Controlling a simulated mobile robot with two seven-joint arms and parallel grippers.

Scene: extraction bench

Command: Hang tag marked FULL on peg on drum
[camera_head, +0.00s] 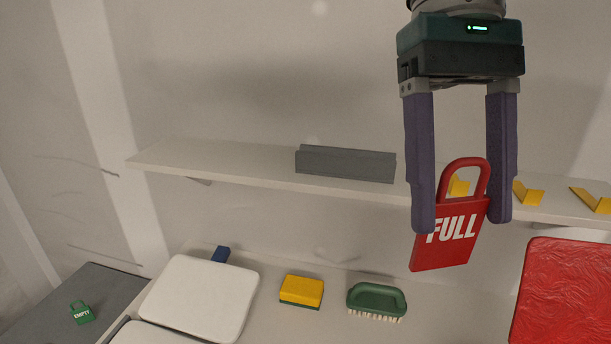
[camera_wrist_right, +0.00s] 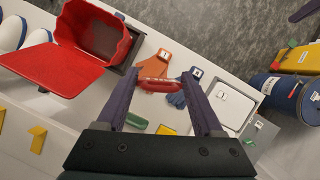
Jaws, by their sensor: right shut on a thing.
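The red tag marked FULL (camera_head: 447,250) hangs upright, slightly tilted, between the fingers of my right gripper (camera_head: 462,222), which is shut on it in the air in front of the shelf. Its handle loop points up. In the right wrist view the tag (camera_wrist_right: 160,86) shows edge-on between the fingertips. A blue drum (camera_wrist_right: 283,92) lies at the right of that view, apart from the gripper; I cannot make out its peg clearly. A small green tag marked EMPTY (camera_head: 82,315) is on a grey surface at the lower left in the head view.
A white shelf (camera_head: 225,168) with a grey rail (camera_head: 345,164) runs behind the gripper. A red bin (camera_wrist_right: 98,35) and gloves (camera_wrist_right: 152,68) show in the wrist view.

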